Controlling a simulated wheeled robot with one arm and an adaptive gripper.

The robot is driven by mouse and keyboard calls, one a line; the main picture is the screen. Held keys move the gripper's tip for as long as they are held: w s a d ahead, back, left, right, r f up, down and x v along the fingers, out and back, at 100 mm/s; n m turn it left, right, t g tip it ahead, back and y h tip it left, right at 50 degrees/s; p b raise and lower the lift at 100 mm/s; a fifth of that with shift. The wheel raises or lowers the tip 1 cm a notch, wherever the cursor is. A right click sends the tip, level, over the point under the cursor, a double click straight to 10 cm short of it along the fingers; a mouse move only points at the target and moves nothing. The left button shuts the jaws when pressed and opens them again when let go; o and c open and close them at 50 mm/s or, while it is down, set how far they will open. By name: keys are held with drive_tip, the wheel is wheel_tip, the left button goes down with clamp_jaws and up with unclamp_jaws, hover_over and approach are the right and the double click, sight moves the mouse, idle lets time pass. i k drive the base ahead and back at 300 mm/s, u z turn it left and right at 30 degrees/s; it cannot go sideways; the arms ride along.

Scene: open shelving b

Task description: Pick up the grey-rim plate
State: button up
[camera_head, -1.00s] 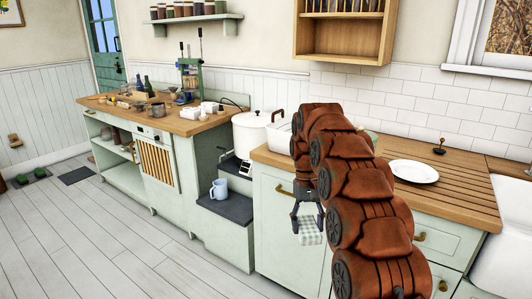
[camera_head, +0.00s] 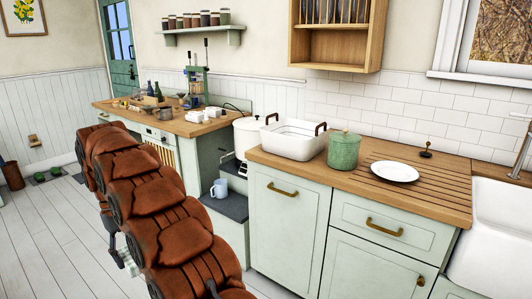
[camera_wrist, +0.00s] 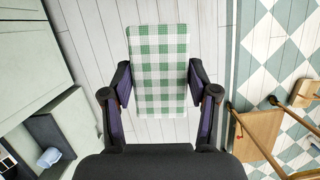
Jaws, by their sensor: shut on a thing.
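A round white plate (camera_head: 395,171) lies flat on the grooved wooden worktop at the right in the head view; its rim colour is too small to make out. The wrist view does not show it. My gripper (camera_wrist: 160,82) is shut on a green-and-white checked cloth-like thing (camera_wrist: 160,55), held between its two fingers above the floor. In the head view the checked thing (camera_head: 128,263) shows at lower left, partly hidden behind my arm. My gripper is well to the left of the plate, away from the worktop.
On the worktop (camera_head: 290,163), a green lidded canister (camera_head: 343,150) and a white tub (camera_head: 293,139) stand left of the plate. A white sink (camera_head: 500,235) is at right. A blue mug (camera_head: 219,188) stands on a low dark step. The wrist view shows a wooden chair-like frame (camera_wrist: 262,135) at right.

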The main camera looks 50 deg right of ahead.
sight(390, 171)
drive_tip(key=u, duration=0.05)
drive_tip(key=i, duration=1.6)
drive_tip(key=z, duration=2.2)
